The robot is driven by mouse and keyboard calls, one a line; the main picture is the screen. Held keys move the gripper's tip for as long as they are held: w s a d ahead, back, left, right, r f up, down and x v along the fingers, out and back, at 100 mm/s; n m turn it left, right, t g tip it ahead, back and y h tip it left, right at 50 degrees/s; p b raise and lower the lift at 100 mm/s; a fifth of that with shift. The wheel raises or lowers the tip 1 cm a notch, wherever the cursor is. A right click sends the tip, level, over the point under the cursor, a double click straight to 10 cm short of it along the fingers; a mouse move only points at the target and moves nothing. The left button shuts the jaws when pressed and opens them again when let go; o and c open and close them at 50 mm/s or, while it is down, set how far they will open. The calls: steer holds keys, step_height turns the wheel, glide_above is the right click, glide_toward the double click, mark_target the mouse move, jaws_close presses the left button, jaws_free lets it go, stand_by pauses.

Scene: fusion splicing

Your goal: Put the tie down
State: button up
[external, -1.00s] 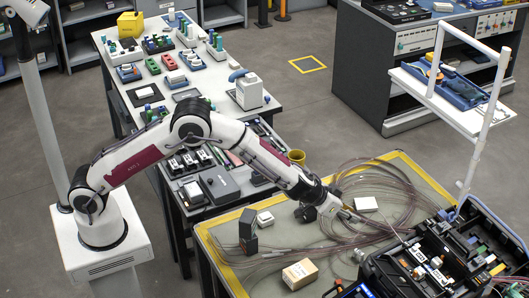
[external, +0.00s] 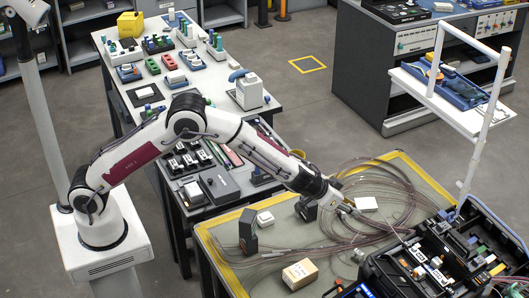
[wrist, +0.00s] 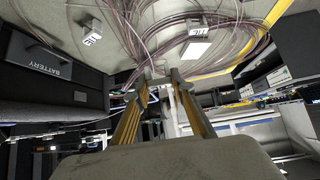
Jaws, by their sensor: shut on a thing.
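My gripper (external: 346,209) is over the mat, at the near left side of the coiled cables (external: 385,212). In the wrist view, my gripper (wrist: 158,76) has its two brown fingers close together around a small pale piece (wrist: 157,72) at the tips. The piece seems to be the tie, but it is too small to make out clearly. Thin cables of the coil (wrist: 165,25) run right by the fingertips. I cannot tell whether the tie touches the coil or the mat.
The grey mat (external: 225,236) has a yellow border. A white box (external: 366,204) lies inside the coil, another (external: 265,219) to the left. An open black case (external: 440,255) fills the right.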

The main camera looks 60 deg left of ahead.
stand_by(0.4)
steer(key=shift+a+r, duration=0.15)
steer(key=shift+a, duration=0.3)
steer(key=s+a+r+m, duration=0.1)
steer(key=s+a+r, duration=0.2)
steer(key=a, duration=0.4)
steer(key=s+a+r, duration=0.2)
steer(key=a, duration=0.5)
steer(key=s+a+r+m+h, duration=0.1)
steer(key=s+a+r, duration=0.2)
steer(key=s+a, duration=1.05)
steer(key=m+h, duration=0.1)
steer(key=h, duration=0.1)
glide_above(248, 171)
step_height(248, 171, down, 8)
steer(key=shift+g, duration=0.3)
steer(key=shift+f, duration=3.15)
